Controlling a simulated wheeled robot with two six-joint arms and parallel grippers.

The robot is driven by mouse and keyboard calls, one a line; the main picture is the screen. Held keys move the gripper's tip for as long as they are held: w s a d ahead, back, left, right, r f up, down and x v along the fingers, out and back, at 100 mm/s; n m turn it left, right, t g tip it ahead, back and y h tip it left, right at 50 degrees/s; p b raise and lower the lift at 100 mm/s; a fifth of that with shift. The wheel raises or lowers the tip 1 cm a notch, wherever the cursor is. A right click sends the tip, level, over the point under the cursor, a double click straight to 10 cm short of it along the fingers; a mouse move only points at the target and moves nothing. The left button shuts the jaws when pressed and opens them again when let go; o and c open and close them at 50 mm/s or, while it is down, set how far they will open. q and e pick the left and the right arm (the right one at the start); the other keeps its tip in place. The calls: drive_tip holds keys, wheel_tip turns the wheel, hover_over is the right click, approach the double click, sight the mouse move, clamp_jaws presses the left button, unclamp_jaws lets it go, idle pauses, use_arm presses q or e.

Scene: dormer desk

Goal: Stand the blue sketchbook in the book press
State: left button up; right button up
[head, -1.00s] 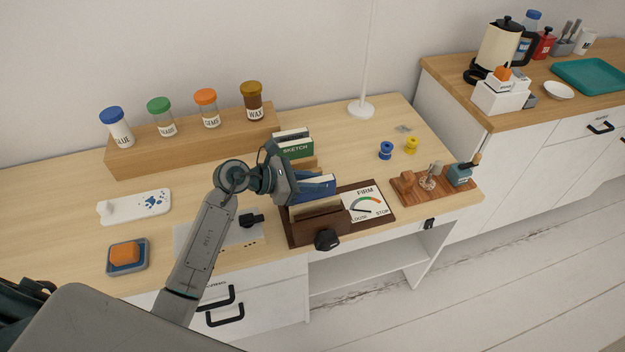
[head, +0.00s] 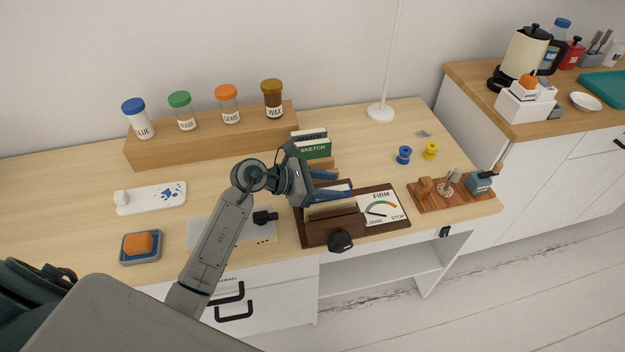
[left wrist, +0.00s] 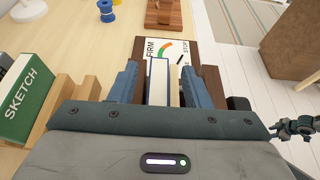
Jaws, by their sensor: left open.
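The blue sketchbook (head: 338,189) stands upright in the dark wooden book press (head: 333,226), behind its front wall. In the left wrist view the sketchbook (left wrist: 158,82) shows its blue cover edge and pale pages. My left gripper (head: 328,185) is open, with one finger on each side of the book; in the left wrist view (left wrist: 163,85) narrow gaps show beside it. The press has a dial (head: 383,208) marked loose, firm and stop, and a black knob (head: 340,241) in front. The book's lower part is hidden. A part like my right gripper (left wrist: 300,127) shows small at the left wrist view's edge.
A green sketch book (head: 314,150) stands in a wooden holder just behind the press. A wooden tray (head: 455,203) with tools and a bottle lies to the right. Blue (head: 404,155) and yellow (head: 431,150) spools stand behind it. Labelled jars line the back shelf (head: 210,146).

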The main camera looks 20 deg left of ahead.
use_arm(q)
drive_tip(key=shift+r+p, duration=0.4)
drive_tip(key=shift+r, duration=0.2)
drive_tip(key=v, duration=0.1)
drive_tip(key=b+v, duration=0.1)
drive_tip(key=v, duration=0.3)
drive_tip(key=shift+s+a+f, duration=0.1)
drive_tip(key=shift+f, duration=0.15)
drive_tip(key=b+v, duration=0.1)
drive_tip(key=v, duration=0.6)
drive_tip(key=shift+b, duration=0.4)
use_arm(e)
drive_tip(key=shift+w+r, duration=0.2)
drive_tip(key=shift+w, duration=0.85)
drive_tip(key=shift+w+r, duration=0.2)
drive_tip(key=shift+w, duration=0.85)
